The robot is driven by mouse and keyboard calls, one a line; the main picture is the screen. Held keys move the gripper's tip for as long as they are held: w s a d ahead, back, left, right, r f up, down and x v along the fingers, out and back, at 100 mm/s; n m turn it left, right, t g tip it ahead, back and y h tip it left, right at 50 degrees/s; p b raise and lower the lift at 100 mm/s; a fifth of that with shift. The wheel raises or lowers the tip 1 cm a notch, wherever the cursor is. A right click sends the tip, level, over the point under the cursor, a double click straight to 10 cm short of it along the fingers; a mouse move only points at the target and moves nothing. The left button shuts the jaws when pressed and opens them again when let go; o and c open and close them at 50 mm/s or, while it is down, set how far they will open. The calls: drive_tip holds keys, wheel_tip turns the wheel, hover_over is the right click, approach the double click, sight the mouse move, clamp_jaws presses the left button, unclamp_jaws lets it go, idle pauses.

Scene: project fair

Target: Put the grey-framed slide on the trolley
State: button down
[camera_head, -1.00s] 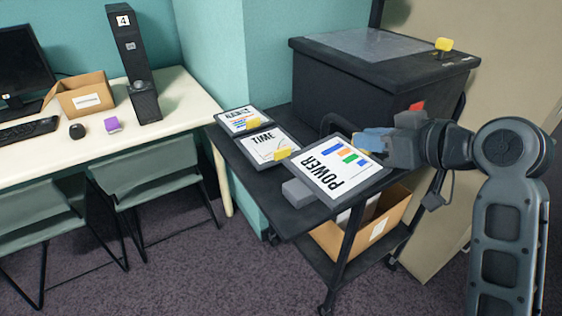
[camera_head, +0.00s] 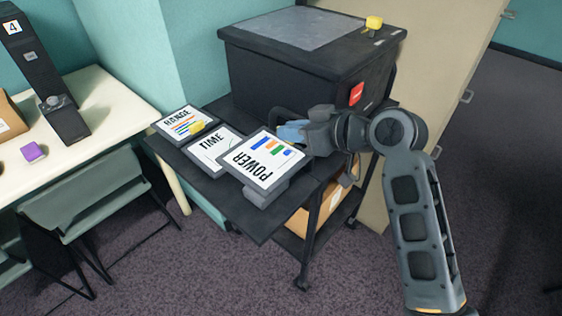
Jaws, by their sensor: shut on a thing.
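The grey-framed slide reading POWER (camera_head: 258,162), with coloured bars, is in the head view at the front of the black trolley's top (camera_head: 237,212). My gripper (camera_head: 292,133) is shut on its back right edge, coming from the right. The slide overlaps the TIME slide (camera_head: 209,145) in the picture. A grey block (camera_head: 268,193) shows under its front edge. I cannot tell whether the slide is touching the trolley or held just above it.
The RANGE slide (camera_head: 178,120) with a yellow tab lies behind TIME. A large black box (camera_head: 290,75) fills the trolley's rear. A cardboard box (camera_head: 330,208) sits on the lower shelf. A white desk (camera_head: 105,115) and chair (camera_head: 90,188) stand at left.

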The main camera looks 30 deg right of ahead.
drive_tip(key=shift+f, duration=3.55)
drive_tip(key=shift+f, duration=0.15)
drive_tip(key=c, duration=1.1)
unclamp_jaws()
drive_tip(key=shift+r, duration=0.2)
drive_tip(key=v, duration=1.2)
drive_tip(key=shift+b, duration=0.4)
drive_tip(key=shift+f, duration=0.1)
